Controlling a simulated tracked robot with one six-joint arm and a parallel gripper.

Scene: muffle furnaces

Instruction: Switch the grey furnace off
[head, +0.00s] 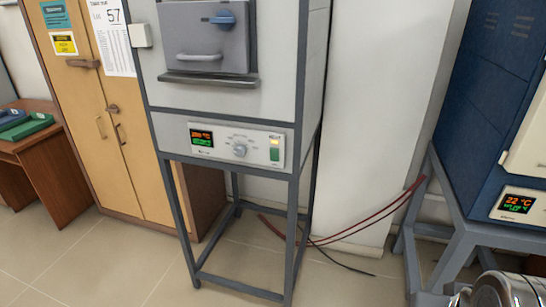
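The grey furnace (222,100) stands on a dark grey metal frame in the middle of the head view. The control panel (222,150) below has a lit display (201,138) with orange and green figures, too small to read surely. A round dial (240,150) sits mid-panel. A green switch (275,154) is at the right end, under a small yellow-lit lamp (274,142). Nothing touches the panel. My gripper cannot be made out; only a metallic part of my arm shows at bottom right.
A blue furnace (497,90) on a grey stand is at the right, its display (516,203) reading about 22 °C. Red and black cables (345,232) trail between the stands. A wooden cabinet (105,110) and a brown desk (50,165) are at left. Tiled floor in front is clear.

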